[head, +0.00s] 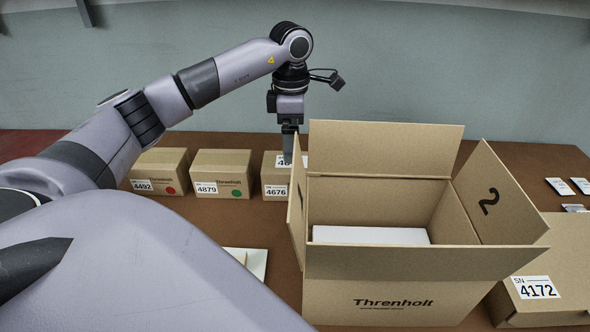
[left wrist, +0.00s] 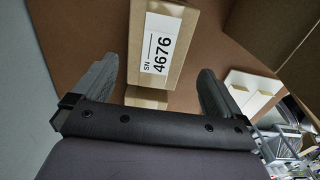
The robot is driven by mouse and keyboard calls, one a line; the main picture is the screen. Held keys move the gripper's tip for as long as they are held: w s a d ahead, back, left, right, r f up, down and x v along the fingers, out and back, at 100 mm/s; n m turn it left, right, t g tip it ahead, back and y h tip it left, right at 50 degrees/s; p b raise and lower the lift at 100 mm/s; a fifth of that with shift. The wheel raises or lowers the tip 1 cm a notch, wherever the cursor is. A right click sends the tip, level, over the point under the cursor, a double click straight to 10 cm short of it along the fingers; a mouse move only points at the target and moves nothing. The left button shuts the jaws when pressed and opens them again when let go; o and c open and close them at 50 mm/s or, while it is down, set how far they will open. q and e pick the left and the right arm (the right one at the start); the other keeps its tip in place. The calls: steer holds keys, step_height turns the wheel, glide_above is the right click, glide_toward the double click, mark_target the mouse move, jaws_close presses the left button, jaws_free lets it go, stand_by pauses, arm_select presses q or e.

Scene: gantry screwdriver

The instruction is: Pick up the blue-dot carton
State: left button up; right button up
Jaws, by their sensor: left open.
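The carton marked 4676 (head: 268,180) stands third in the row on the brown table, partly behind the open box's left flap. Its front shows only in part, and I see no coloured dot on it. My left gripper (head: 288,155) points down over this carton, open. In the left wrist view my open fingers (left wrist: 157,75) show on either side of the carton (left wrist: 190,28) with its 4676 label. I cannot tell whether they touch it. Carton 4492 (head: 150,172) has a red dot and carton 4879 (head: 215,175) a green dot. My right gripper is not in view.
A large open Threnholt box (head: 400,285) stands close right of the 4676 carton, with a white item (head: 370,236) inside. A carton marked 4172 (head: 565,260) and small packets (head: 557,186) are at the right. A flat white item (head: 258,262) lies left of the box.

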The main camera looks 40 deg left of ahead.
arm_select(q)
steer(key=f, duration=0.8)
steer(key=shift+w+a+f, duration=0.1)
steer(key=shift+a+f, duration=0.05)
steer(key=shift+a, duration=0.05)
steer(key=c, duration=1)
